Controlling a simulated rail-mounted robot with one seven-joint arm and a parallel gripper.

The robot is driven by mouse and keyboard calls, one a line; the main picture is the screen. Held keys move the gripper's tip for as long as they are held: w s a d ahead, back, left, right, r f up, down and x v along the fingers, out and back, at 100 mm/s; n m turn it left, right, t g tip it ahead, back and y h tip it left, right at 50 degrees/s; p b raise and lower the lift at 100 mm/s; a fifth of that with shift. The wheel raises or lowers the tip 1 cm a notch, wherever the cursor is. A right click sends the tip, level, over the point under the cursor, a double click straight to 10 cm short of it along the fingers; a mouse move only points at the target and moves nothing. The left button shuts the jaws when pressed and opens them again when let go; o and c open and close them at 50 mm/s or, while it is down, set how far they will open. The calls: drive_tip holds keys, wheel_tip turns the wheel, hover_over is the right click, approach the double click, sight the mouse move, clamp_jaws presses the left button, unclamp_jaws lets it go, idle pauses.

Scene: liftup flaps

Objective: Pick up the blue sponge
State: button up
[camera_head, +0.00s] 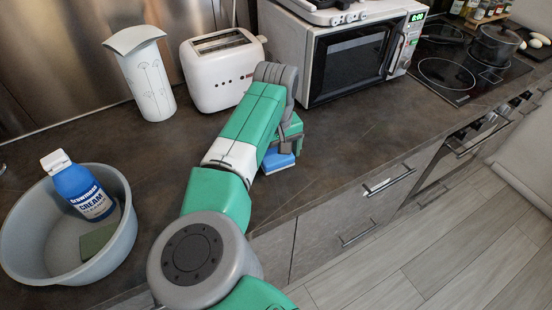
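The blue sponge (277,163) lies on the dark countertop in front of the toaster and microwave. Only its near part shows; the rest is hidden behind my wrist and gripper. My gripper (288,147) is pointed down right at the sponge. The fingers are small and mostly covered by my own arm. I cannot tell whether they are open or closed, or whether they touch the sponge.
A grey basin (30,249) at left holds a blue cream bottle (84,192) and a dark green sponge (97,241). A white patterned container (149,82), white toaster (220,78) and microwave (348,62) stand behind. Bare countertop (345,140) lies right of my gripper.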

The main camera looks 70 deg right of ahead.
sight(276, 154)
drive_tip(key=c, duration=0.8)
drive_tip(key=shift+r+p, duration=0.4)
drive_tip(key=shift+r, duration=0.15)
wheel_tip(276, 154, up, 3)
drive_tip(key=shift+p, duration=0.95)
drive_tip(key=s+a+p, duration=0.1)
drive_tip(key=s+a, duration=0.2)
drive_tip(key=a, duration=0.1)
drive_tip(key=s+a+p, duration=0.2)
drive_tip(key=s+a, duration=0.1)
drive_tip(key=s, duration=0.1)
drive_tip(key=s+a+r+p, duration=0.1)
drive_tip(key=s+a, duration=0.3)
drive_tip(key=shift+a, duration=0.3)
